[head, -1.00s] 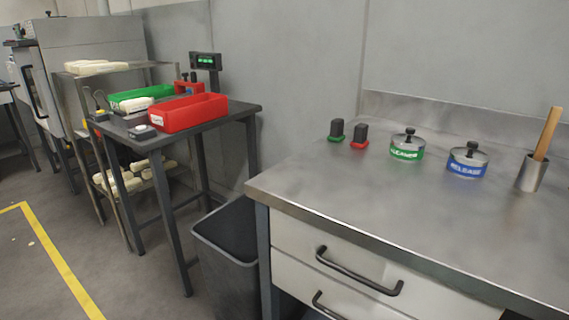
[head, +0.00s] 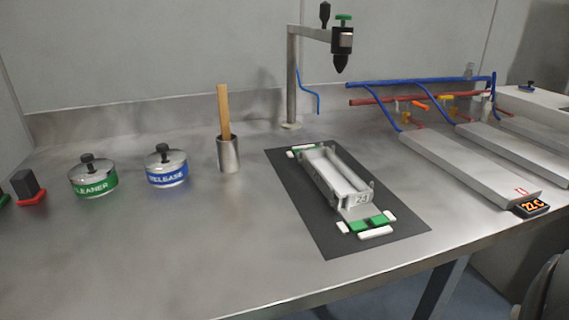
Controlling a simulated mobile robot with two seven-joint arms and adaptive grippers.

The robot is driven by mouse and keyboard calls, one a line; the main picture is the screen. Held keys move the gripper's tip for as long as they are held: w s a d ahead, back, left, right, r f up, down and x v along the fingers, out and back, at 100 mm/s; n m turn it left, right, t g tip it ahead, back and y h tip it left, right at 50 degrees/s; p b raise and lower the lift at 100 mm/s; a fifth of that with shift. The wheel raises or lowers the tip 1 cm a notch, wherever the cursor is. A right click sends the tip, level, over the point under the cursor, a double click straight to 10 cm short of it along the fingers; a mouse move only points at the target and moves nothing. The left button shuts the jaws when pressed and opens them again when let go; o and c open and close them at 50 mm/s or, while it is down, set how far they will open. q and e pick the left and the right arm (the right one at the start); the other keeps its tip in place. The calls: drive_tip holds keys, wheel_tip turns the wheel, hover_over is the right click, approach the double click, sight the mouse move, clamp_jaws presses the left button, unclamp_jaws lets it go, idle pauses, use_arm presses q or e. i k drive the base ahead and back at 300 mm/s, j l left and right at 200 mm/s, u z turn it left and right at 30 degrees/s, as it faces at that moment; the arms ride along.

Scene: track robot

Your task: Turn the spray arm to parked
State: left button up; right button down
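The spray arm (head: 311,33) is a grey bar on top of an upright post (head: 291,80) at the back of the steel bench. It reaches from the post to the right and toward me. At its end is a black spray head (head: 341,46) with a nozzle pointing down and a green knob on top. A black knob (head: 325,14) stands on the bar. A blue hose (head: 308,95) hangs beside the post. The head is high above the bench, near the back end of a dark mat (head: 310,222). Neither of my grippers is in view.
A grey mould (head: 325,168) marked 23 lies on the mat between white and green blocks. Left are a cup with a wooden stick (head: 228,155), a RELEASE tin (head: 167,168) and a CLEANER tin (head: 93,178). Right are blue and red pipes and grey plates (head: 470,165). The front left bench is clear.

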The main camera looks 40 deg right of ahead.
sight(340, 38)
drive_tip(key=z, duration=1.35)
drive_tip(key=l+z, duration=0.3)
